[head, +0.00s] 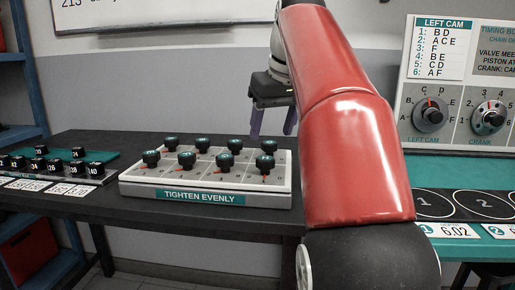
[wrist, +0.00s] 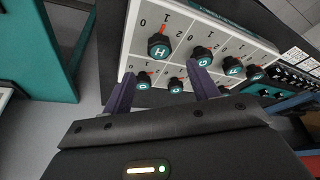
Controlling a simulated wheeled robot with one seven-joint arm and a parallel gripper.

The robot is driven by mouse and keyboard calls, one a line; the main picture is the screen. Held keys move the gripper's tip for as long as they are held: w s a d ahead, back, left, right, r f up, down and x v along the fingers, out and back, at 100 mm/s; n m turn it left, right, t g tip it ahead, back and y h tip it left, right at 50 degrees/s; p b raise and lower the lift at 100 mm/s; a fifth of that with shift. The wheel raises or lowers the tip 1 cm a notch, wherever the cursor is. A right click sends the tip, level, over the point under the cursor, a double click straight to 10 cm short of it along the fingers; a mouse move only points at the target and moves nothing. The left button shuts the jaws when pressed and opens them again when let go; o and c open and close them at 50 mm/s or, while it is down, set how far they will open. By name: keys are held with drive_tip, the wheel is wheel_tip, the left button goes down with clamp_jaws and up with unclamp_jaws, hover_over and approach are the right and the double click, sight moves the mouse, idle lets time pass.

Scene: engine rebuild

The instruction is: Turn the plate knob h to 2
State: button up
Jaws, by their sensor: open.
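Knob h (wrist: 158,48) is a black knob with a teal top marked H, at the end of the row nearest the front label of the white plate (wrist: 128,52). Its red mark points at the 1, between the 0 and the 2. In the head view it appears to be the front right knob (head: 265,163), its letter too small to read. My gripper (head: 273,130) is open and empty, above and behind the plate's right end. In the wrist view, my fingertips (wrist: 160,72) stand apart, with knob h beyond the gap and not between the pads.
Knob g (wrist: 202,57) stands beside knob h, close to one finger in the wrist view. Several similar knobs fill the plate. A numbered socket rack (head: 60,172) is at left. A teal bench (head: 450,170) with a cam panel (head: 455,50) is at right.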

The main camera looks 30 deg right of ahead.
sight(265, 158)
drive_tip(key=x, duration=0.7)
drive_tip(key=shift+f, duration=0.2)
drive_tip(key=c, duration=1)
drive_tip(key=shift+m, duration=0.4)
drive_tip(key=m+h, duration=0.2)
drive_tip(key=m, duration=0.3)
drive_tip(key=shift+a, duration=0.2)
drive_tip(key=m+g+h, duration=0.1)
drive_tip(key=m, duration=0.2)
drive_tip(key=m+g+h, duration=0.1)
drive_tip(key=m, duration=0.2)
drive_tip(key=shift+w+a, duration=0.1)
drive_tip(key=shift+w, duration=0.05)
